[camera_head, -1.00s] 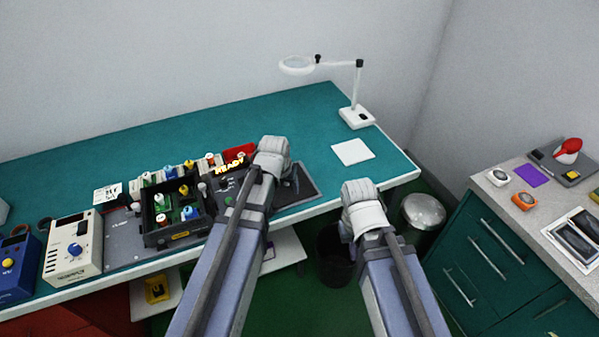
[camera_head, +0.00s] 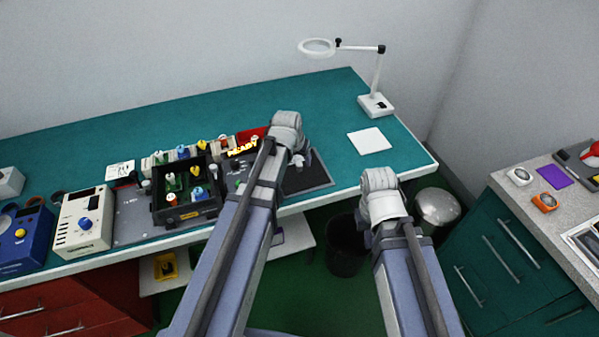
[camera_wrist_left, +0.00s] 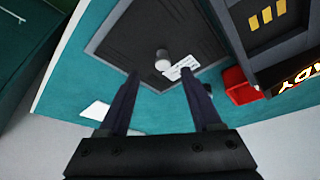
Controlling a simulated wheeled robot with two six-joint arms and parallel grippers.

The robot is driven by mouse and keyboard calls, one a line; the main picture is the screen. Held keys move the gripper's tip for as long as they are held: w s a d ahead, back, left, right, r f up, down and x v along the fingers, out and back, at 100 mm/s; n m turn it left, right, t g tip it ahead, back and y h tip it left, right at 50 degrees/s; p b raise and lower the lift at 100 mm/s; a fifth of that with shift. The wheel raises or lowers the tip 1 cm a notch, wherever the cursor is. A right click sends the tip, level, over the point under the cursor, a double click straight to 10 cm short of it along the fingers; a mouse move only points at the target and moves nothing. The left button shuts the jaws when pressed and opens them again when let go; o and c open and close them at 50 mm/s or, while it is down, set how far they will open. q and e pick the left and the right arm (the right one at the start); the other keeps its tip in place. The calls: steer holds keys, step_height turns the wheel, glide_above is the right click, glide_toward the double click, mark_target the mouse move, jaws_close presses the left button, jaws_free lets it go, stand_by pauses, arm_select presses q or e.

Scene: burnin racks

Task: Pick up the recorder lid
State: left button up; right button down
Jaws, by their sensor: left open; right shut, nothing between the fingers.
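A small grey cylindrical knob (camera_wrist_left: 163,60) stands on a dark flat panel (camera_wrist_left: 125,38) in the left wrist view, beside a white printed label (camera_wrist_left: 183,68). I cannot tell whether this knob belongs to the recorder lid. In the head view the dark panel (camera_head: 312,178) lies at the bench's front edge, partly behind my left arm. My left gripper (camera_wrist_left: 162,74) is open above it, the knob showing between the fingertips, nothing held. My right gripper (camera_head: 367,236) is shut and empty, in front of the bench edge; its fingers are mostly hidden.
A black box (camera_head: 186,214) with coloured parts and a unit with a lit READY sign (camera_head: 243,149) stand left of my left gripper. A red block (camera_head: 252,134) is behind. A magnifier lamp (camera_head: 376,104) and white pad (camera_head: 369,141) are right. The rear bench is clear.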

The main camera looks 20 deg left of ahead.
mark_target(299, 165)
arm_select(q)
steer(key=b+x, duration=0.4)
steer(key=x, duration=0.1)
steer(key=shift+a+f, duration=0.15)
steer(key=shift+a, duration=0.1)
steer(key=shift+c, duration=0.4)
jaws_close()
